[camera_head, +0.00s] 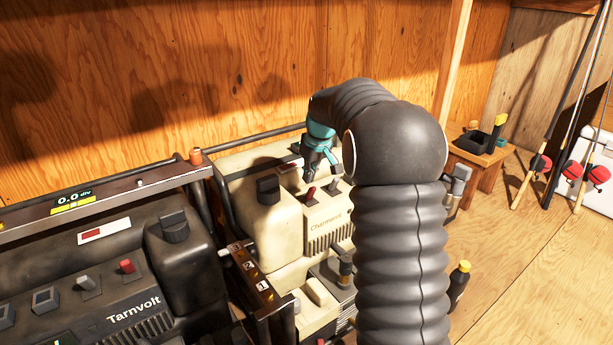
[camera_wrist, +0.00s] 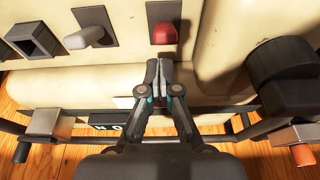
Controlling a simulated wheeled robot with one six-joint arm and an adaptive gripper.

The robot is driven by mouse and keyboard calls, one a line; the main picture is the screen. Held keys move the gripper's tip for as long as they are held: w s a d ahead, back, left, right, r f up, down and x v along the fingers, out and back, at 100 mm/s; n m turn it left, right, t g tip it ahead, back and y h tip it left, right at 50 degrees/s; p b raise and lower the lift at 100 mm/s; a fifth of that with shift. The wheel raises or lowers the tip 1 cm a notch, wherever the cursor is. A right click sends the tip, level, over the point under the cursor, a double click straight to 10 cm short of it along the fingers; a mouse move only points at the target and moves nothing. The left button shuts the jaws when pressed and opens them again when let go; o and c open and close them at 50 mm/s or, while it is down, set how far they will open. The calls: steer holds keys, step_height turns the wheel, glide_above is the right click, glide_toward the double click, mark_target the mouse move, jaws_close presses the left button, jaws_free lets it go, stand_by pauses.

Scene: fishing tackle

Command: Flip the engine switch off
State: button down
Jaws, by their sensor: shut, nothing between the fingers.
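A cream generator (camera_head: 281,214) stands by the wooden wall. A red rocker switch (camera_head: 311,192) is on its panel, and it also shows at the top of the wrist view (camera_wrist: 165,33). A grey toggle switch (camera_head: 336,184) sits beside it, and it is also in the wrist view (camera_wrist: 85,37). My gripper (camera_head: 309,176) is above the panel, close to the red switch. In the wrist view its shut, empty fingertips (camera_wrist: 158,66) point at the red switch, just below it in the picture. I cannot tell whether they touch.
A black Tarnvolt generator (camera_head: 60,255), with its own red switch (camera_head: 127,266), stands at the left under a metal rail (camera_head: 110,194). A dark knob (camera_wrist: 285,75) rises right of my fingers. Fishing rods (camera_head: 560,120) lean at the right.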

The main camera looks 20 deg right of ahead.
steer(key=shift+r, duration=0.1)
steer(key=shift+r+p, duration=0.75)
steer(key=shift+s+r, duration=0.15)
steer(key=shift+r, duration=0.05)
steer(key=s+d+r+p, duration=0.2)
steer(key=s+r+p, duration=0.1)
steer(key=s+r, duration=0.3)
steer(key=shift+s+r, duration=0.2)
steer(key=shift+r, duration=0.15)
